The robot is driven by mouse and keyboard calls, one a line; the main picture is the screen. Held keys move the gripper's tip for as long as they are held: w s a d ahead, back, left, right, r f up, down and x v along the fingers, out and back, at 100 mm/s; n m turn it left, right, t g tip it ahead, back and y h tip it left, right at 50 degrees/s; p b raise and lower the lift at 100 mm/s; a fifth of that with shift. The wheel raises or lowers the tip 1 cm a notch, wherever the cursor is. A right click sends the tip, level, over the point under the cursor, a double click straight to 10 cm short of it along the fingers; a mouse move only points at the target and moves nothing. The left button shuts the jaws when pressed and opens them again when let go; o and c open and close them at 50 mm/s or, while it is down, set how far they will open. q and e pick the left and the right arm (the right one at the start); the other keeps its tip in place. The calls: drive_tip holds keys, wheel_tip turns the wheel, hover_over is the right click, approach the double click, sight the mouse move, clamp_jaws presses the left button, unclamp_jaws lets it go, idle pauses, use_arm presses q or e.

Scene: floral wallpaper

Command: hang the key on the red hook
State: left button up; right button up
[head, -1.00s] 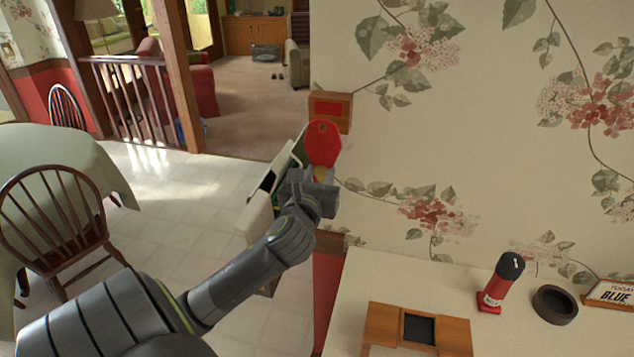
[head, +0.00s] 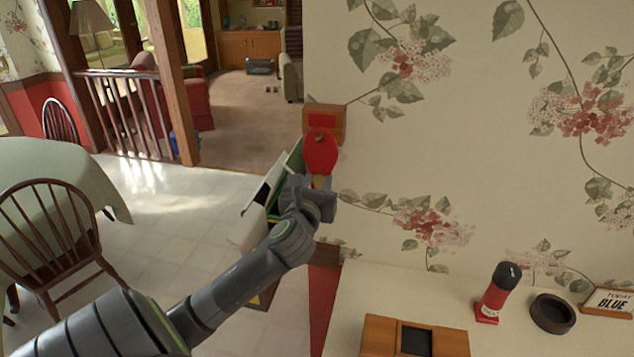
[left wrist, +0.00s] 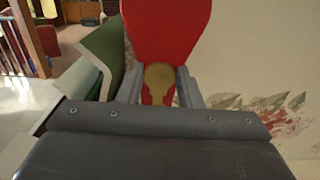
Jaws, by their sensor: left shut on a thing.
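The key shows in the head view as a flat red head (head: 320,157) with a small hole near its top. In the left wrist view, the red head (left wrist: 166,30) stands upright above a brass-coloured part (left wrist: 158,80) between the fingers. My left gripper (head: 320,184) is shut on the key just below the red head. A wooden block (head: 337,117) with a red patch (head: 321,120) is on the wall edge, directly behind and above the key. The key's head overlaps the block's lower part in the picture. I cannot make out the hook itself or tell whether they touch. My right gripper is not in view.
A green and white thing (head: 272,190) stands close left of my left gripper. Below right, a pale counter (head: 450,290) holds a wooden box (head: 378,337), a red and black bottle (head: 497,292), a dark ring (head: 553,309) and a sign (head: 609,300) reading "TODAY BLUE".

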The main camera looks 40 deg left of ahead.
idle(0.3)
use_arm(q)
drive_tip(key=o, duration=1)
drive_tip(key=shift+o, duration=0.2)
drive_tip(key=shift+s+d, duration=0.1)
drive_tip(key=shift+s+d+f, duration=0.1)
drive_tip(key=shift+s+d, duration=0.05)
drive_tip(key=shift+s, duration=0.1)
drive_tip(key=p+v, duration=0.3)
drive_tip(key=v, duration=1.3)
drive_tip(key=shift+s, duration=0.3)
